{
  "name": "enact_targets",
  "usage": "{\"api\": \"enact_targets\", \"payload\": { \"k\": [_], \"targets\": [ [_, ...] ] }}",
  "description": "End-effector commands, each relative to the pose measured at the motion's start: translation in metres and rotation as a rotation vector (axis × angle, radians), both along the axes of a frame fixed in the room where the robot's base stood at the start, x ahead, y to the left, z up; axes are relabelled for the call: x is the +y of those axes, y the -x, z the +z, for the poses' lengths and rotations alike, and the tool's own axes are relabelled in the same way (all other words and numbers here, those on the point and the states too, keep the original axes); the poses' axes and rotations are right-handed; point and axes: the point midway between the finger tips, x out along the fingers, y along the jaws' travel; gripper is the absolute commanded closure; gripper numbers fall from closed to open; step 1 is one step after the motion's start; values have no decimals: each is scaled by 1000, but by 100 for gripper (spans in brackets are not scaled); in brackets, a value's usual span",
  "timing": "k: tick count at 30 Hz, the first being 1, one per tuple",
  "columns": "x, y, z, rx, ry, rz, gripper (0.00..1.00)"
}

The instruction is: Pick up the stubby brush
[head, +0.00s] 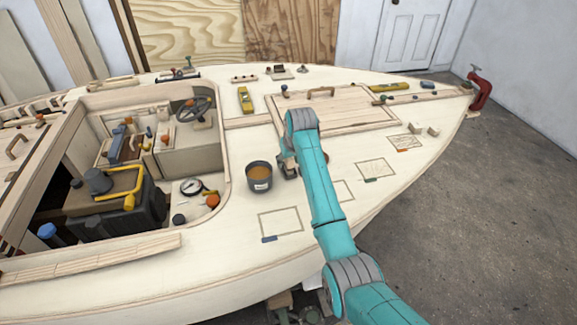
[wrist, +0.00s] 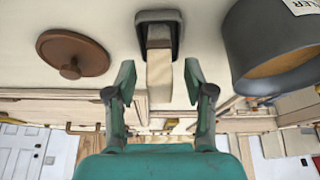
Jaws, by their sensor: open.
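A stubby piece with a pale wooden handle and a dark grey end, which I take for the stubby brush (wrist: 160,75), is in the middle of the wrist view. My gripper (wrist: 161,80) is open, with one finger on each side of the wooden handle. Gaps show between the fingers and the handle, so it is not gripped. In the head view my teal arm hides most of the gripper, and only small dark and wooden parts show beside the arm, too unclear to tell apart.
A dark grey pot (head: 260,177) with orange-brown contents stands close beside the brush; it also shows in the wrist view (wrist: 262,45). A brown round piece with a knob (wrist: 73,55) lies on the other side. The open cockpit with a black toolbox (head: 120,212) is at left.

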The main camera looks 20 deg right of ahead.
Motion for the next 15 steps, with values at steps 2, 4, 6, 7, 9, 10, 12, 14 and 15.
{"api": "enact_targets", "payload": {
  "k": [2,4,6,7,9,10,12,14,15],
  "targets": [
    [0,-2,-4,1,0,0,47],
    [0,-2,-6,-1,0,0,47],
    [0,-2,-6,-1,0,0,47],
    [0,-2,-5,-1,0,0,47],
    [0,-2,-5,-1,0,0,47],
    [0,-2,-5,-1,0,0,54],
    [0,-2,-5,-1,0,0,72],
    [0,-2,-5,-1,0,0,87],
    [0,-2,-5,0,0,0,97]
  ]
}}
